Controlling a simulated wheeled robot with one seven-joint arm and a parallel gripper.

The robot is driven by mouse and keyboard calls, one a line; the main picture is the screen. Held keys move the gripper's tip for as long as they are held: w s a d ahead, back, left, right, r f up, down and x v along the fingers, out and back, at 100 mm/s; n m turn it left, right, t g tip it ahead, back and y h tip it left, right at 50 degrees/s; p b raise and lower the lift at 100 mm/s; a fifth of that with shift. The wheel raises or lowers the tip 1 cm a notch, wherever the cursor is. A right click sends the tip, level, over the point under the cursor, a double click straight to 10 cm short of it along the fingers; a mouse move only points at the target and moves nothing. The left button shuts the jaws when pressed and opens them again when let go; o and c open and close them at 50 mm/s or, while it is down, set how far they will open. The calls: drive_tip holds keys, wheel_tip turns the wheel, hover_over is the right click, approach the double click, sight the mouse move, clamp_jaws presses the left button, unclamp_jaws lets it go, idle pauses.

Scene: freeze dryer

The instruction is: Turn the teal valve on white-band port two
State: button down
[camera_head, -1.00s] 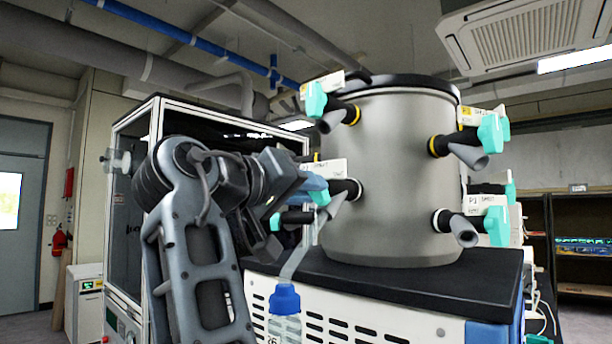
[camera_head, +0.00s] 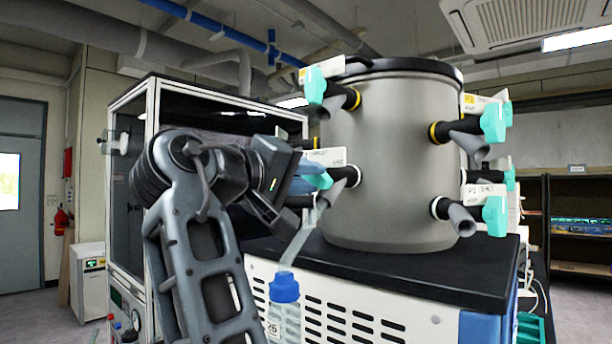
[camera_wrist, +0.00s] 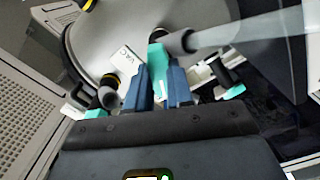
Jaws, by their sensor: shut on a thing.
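The steel drum (camera_head: 385,165) carries several black ports with teal valves. My gripper (camera_head: 312,177) is at the lower front-left port (camera_head: 346,176), which has a white band at the drum wall. Its blue fingers are shut on that port's teal valve (camera_head: 320,181). In the wrist view, the teal valve (camera_wrist: 157,60) shows between the two fingers of my gripper (camera_wrist: 158,82). The white label (camera_wrist: 126,60) beside it reads "VAC". The fingers hide part of the valve.
Other teal valves stick out at upper left (camera_head: 316,86), upper right (camera_head: 495,122) and lower right (camera_head: 495,216). A glass-sided cabinet (camera_head: 130,185) stands behind my arm.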

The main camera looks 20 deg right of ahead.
drive_tip(key=c, duration=1)
unclamp_jaws()
drive_tip(key=shift+a, duration=0.1)
drive_tip(key=b+v, duration=0.2)
drive_tip(key=v, duration=0.5)
drive_tip(key=shift+a, duration=0.25)
drive_tip(key=shift+s, duration=0.15)
